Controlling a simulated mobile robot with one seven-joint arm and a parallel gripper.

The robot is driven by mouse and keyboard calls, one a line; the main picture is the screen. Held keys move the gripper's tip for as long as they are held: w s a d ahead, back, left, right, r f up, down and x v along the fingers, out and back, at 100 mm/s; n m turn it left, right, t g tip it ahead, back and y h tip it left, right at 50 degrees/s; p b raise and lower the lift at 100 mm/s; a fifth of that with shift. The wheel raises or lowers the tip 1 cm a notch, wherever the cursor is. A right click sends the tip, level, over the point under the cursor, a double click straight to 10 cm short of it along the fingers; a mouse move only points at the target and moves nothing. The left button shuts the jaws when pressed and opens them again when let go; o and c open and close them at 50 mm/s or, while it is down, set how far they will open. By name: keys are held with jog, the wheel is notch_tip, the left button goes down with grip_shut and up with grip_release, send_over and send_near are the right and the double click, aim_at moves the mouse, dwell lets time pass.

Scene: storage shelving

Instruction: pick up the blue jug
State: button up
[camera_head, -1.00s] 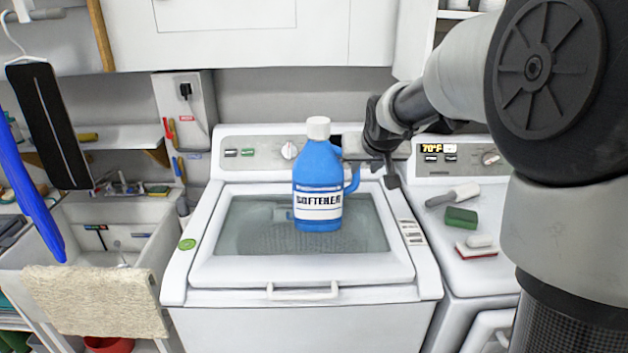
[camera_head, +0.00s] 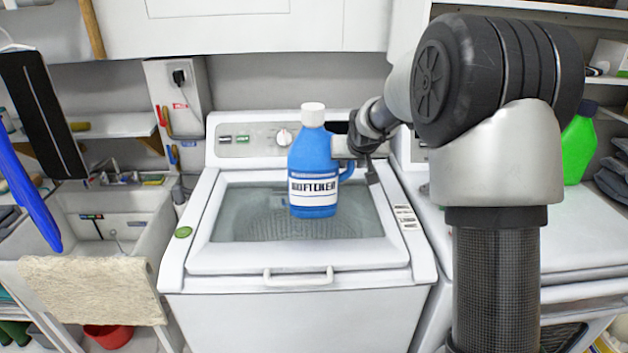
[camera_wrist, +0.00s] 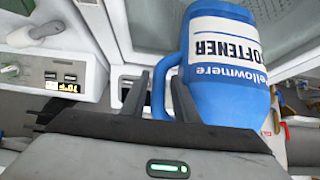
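The blue jug (camera_head: 311,157) with a white cap and a white "SOFTENER" label stands upright on the glass lid of the white washer (camera_head: 200,250). Its handle is on the right side. My gripper (camera_head: 352,150) is at the jug's right, by the handle. In the wrist view the jug (camera_wrist: 225,85) fills the right of the picture, and its blue handle lies between the two dark fingers of my gripper (camera_wrist: 160,95). The fingers look apart, with a small gap beside the handle. The exact contact is hard to see.
A second white machine (camera_head: 590,225) stands at the right, with a green bottle (camera_head: 578,148) on it. A sink (camera_head: 100,225) with a towel (camera_head: 90,290) is at the left. A wall cabinet (camera_head: 240,25) hangs above the washer. The lid left of the jug is clear.

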jog(key=shift+c, duration=0.3)
grip_shut()
dwell(1.0)
